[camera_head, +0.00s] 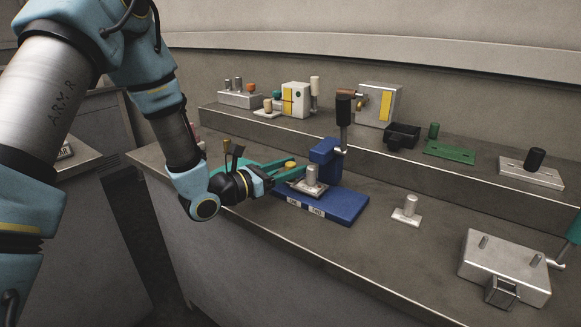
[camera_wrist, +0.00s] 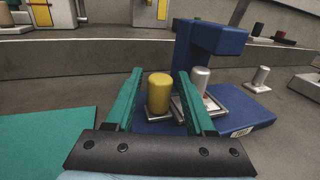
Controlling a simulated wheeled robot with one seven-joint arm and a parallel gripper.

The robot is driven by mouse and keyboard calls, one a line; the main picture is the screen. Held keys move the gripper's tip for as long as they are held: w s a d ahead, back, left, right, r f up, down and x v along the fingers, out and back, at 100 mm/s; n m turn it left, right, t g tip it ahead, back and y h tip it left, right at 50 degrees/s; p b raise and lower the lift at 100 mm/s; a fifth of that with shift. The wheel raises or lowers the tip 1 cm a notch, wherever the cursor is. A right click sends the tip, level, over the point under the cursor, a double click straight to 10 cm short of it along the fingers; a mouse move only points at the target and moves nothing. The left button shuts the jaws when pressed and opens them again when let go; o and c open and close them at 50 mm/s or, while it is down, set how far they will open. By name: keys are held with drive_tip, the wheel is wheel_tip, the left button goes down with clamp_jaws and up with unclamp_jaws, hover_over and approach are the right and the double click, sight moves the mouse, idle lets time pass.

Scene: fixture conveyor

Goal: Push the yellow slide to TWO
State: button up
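The yellow slide is a yellow cylinder (camera_wrist: 159,92) on a light base, at the left end of the blue fixture (camera_wrist: 257,108). In the head view, its yellow top (camera_head: 290,164) shows between my teal fingers. My gripper (camera_wrist: 160,73) is open, one finger on each side of the cylinder, with gaps visible in the wrist view. A silver peg (camera_wrist: 200,80) on a plate stands just right of the right finger. In the head view, the blue fixture (camera_head: 345,206) bears two front labels; the right one (camera_head: 317,211) seems to read TWO.
A black-handled lever (camera_head: 344,110) stands behind the blue fixture. A loose silver peg on a plate (camera_head: 407,211) and a metal box (camera_head: 500,262) lie to the right. The raised back shelf (camera_head: 370,155) holds several blocks and pegs. Bare bench lies in front of the fixture.

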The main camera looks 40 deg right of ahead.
clamp_jaws()
idle(1.1)
